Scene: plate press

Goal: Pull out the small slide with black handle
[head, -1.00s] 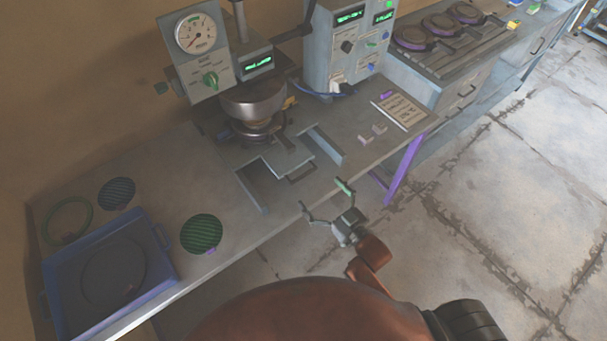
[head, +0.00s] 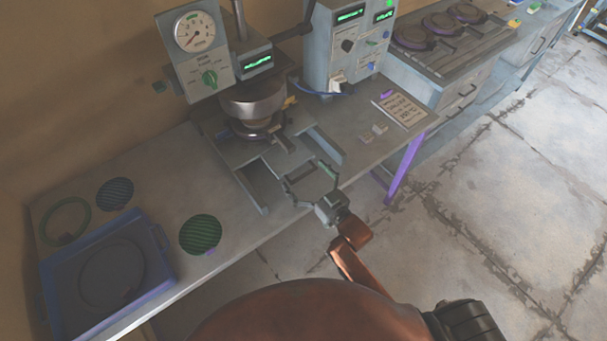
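The small grey slide (head: 283,162) sits between two rails at the front of the press (head: 250,105). Its dark handle is at the slide's front edge, beside my gripper, and is hard to make out now. My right gripper (head: 306,176) is open, with its two fingers spread on either side of the handle area at the table's front edge. I cannot tell whether the fingers touch the handle or slide. My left gripper is not in view.
A blue tray (head: 160,262) lies at the left, near a green ring (head: 88,213) and dark and green discs (head: 201,234). A control box (head: 343,60) stands right of the press. Small blocks and a note card (head: 402,108) lie farther right.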

